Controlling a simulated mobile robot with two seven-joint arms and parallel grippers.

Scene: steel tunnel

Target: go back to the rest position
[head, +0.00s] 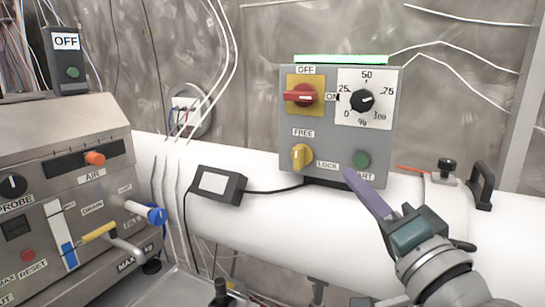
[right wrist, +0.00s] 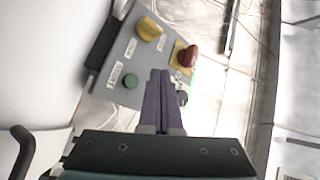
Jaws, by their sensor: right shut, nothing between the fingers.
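My right gripper (head: 367,190) is shut and empty, its purple fingers just below the green start button (head: 362,160) of a grey control box (head: 330,128). In the right wrist view the closed fingers (right wrist: 160,85) point at the same box (right wrist: 122,45); whether they touch it I cannot tell. The box carries a red switch (head: 303,96) on a yellow plate, a black dial (head: 362,100) on a white scale and a yellow knob (head: 301,156) between FREE and LOCK. A green light bar (head: 341,59) glows on top. My left gripper is not in view.
The box sits on a thick white pipe (head: 250,225). A grey machine (head: 65,190) with knobs and levers stands at the left. A small dark device (head: 218,185) lies on the pipe, with a cable to the box. A black handle (head: 482,186) stands at the right.

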